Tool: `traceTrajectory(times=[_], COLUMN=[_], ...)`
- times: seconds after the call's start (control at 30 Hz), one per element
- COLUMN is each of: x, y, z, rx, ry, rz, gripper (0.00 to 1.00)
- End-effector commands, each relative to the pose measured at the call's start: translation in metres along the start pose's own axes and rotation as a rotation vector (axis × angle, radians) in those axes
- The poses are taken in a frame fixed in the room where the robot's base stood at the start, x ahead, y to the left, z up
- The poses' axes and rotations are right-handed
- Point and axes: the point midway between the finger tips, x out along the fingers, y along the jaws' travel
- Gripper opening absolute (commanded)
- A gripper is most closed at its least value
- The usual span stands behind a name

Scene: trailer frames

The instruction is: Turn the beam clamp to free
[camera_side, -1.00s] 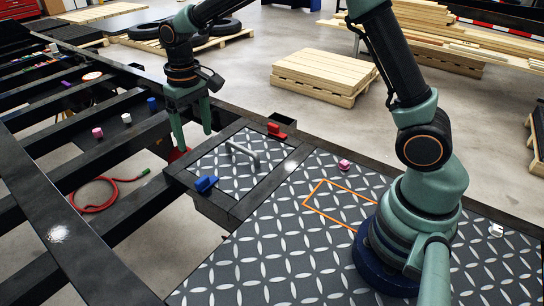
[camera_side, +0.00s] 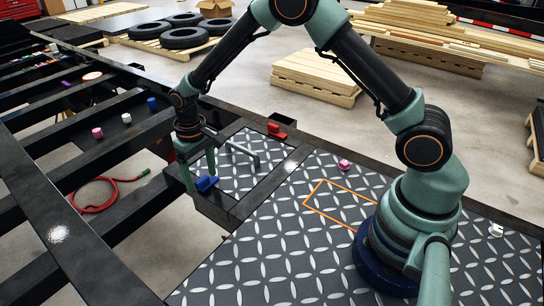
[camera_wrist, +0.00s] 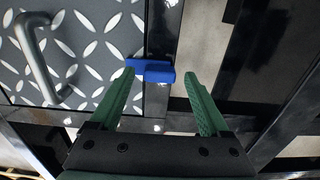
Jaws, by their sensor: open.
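A small blue clamp piece (camera_side: 206,184) sits at the near-left corner of the hatch panel (camera_side: 240,178). In the wrist view the blue piece (camera_wrist: 152,71) lies across the dark frame beam beside the tread plate. A red piece (camera_side: 277,131) of similar kind sits at the panel's far edge. No label shows which one is the beam clamp. My gripper (camera_side: 200,178) points down at the blue piece with its fingers apart. In the wrist view the blue piece shows between and just beyond the fingertips (camera_wrist: 163,76); I cannot tell whether they touch it.
A grey bar handle (camera_side: 243,152) stands on the panel near my gripper. Open gaps between black beams (camera_side: 100,156) lie to the left, with a red hose (camera_side: 95,207) below. A pink block (camera_side: 344,165) and an orange outline (camera_side: 322,181) are on the tread plate, which is otherwise mostly clear.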

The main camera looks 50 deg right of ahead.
Motion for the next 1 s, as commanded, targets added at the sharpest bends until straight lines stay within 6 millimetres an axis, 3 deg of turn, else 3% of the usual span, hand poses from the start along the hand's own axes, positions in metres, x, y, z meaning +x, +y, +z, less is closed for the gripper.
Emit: traceTrajectory(times=[0.33,0.53,0.57,1.0], x=[0.0038,0.0036,0.0036,0.0032], y=[0.0,0.0,0.0,0.0], z=[0.0,0.0,0.0,-0.0001], rx=[0.0,0.0,0.0,-0.1], ry=[0.0,0.0,0.0,0.0], rz=[0.0,0.0,0.0,0.0], gripper=[0.8,0.04,0.0,0.0])
